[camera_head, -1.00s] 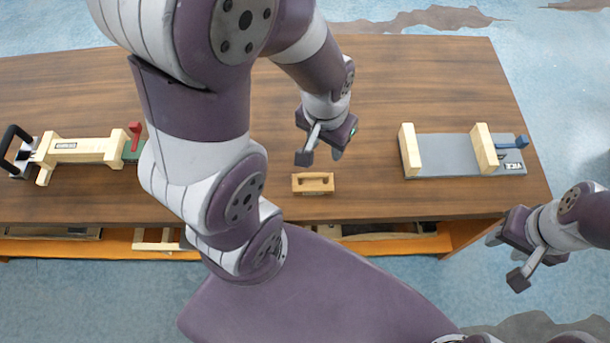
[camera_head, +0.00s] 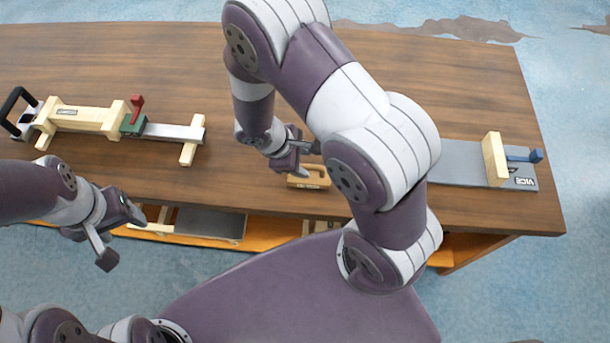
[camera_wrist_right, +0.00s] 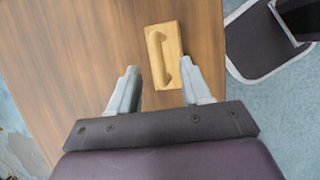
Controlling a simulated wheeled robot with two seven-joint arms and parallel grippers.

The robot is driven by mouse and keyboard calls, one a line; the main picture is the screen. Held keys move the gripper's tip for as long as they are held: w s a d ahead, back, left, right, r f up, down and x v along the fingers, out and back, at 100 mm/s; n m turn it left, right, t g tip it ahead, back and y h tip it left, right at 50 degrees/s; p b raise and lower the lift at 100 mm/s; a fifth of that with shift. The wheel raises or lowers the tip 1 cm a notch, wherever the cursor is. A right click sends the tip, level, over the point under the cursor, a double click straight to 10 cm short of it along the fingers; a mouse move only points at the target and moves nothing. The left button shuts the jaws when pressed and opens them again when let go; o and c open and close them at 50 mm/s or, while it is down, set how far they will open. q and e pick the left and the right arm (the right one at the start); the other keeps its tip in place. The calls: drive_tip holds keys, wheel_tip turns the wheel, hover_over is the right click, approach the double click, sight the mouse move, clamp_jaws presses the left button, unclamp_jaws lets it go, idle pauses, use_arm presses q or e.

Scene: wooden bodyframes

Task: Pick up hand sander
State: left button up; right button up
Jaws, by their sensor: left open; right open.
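The hand sander is a small light-wood block with a raised handle (camera_head: 318,181), lying near the table's front edge in the head view. In the right wrist view the hand sander (camera_wrist_right: 165,50) lies just ahead of the fingers, its handle running lengthwise. My right gripper (camera_head: 306,158) is open and empty, beside the sander in the head view and partly covering it. In the right wrist view the fingers (camera_wrist_right: 160,80) are apart, and the sander's near end shows between them. My left gripper (camera_head: 120,237) is open and empty, off the table's front at the left.
The wooden table (camera_head: 230,60) has a clamp frame (camera_head: 90,118) at the left and a grey vice (camera_head: 455,162) at the right, partly hidden by my right arm. A lower shelf (camera_head: 275,230) holds boards. The table behind the sander is clear.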

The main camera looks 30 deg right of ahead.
sight(312, 166)
drive_tip(key=x, duration=0.6)
drive_tip(key=shift+w+d, duration=0.1)
clamp_jaws()
drive_tip(key=shift+r, duration=0.5)
wheel_tip(312, 166, up, 3)
drive_tip(key=shift+w+f, duration=0.1)
drive_tip(key=shift+f, duration=0.1)
drive_tip(key=s+a+r, duration=0.3)
drive_tip(key=s+r, duration=0.4)
drive_tip(key=s, duration=0.4)
drive_tip(key=shift+a+r, duration=0.2)
drive_tip(key=shift+a, duration=0.15)
